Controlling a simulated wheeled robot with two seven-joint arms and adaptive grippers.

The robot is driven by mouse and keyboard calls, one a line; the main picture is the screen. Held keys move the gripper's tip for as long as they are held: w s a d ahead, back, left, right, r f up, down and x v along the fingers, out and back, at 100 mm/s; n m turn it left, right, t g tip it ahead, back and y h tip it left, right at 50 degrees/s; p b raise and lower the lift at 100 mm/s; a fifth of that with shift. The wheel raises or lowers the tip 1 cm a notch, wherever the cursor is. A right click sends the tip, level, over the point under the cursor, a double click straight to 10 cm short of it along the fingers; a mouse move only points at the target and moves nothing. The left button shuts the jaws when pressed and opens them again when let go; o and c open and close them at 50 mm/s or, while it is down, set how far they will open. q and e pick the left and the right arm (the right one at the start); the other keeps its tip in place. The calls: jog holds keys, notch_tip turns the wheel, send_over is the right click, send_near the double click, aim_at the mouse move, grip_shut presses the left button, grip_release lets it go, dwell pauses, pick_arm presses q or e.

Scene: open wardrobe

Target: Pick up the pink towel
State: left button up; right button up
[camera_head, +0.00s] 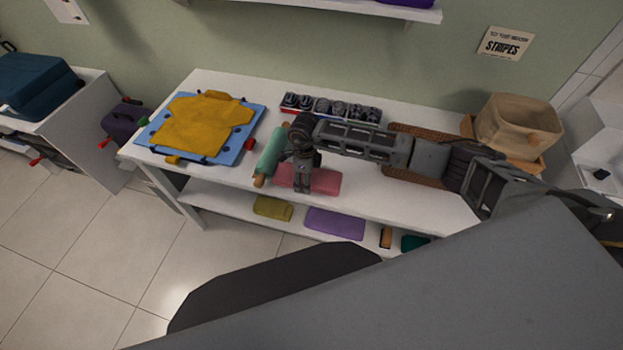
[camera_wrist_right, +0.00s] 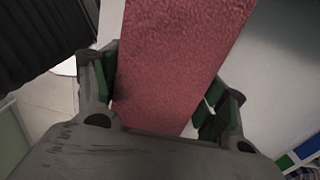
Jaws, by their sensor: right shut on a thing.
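The pink towel (camera_head: 322,181) is a folded block at the front of the white table's top in the head view. My right gripper (camera_head: 302,186) reaches down over its left part, and the gripper hides some of it. In the right wrist view the towel (camera_wrist_right: 180,60) runs between the two fingers of my right gripper (camera_wrist_right: 165,100), which is shut on it. I cannot tell whether the towel is lifted off the table. My left gripper is not in view.
A teal roll (camera_head: 268,152) lies just left of the towel. A yellow garment on a blue board (camera_head: 243,113) lies further left. A tray of dark items (camera_head: 331,108) is behind. A tan bin (camera_head: 517,125) stands right. Folded towels, including a purple one (camera_head: 335,222), lie on the lower shelf.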

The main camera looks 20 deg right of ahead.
jog(key=shift+o, duration=1)
jog(key=shift+c, duration=1)
jog(key=shift+r+p, duration=1.9)
jog(key=shift+r, duration=1.65)
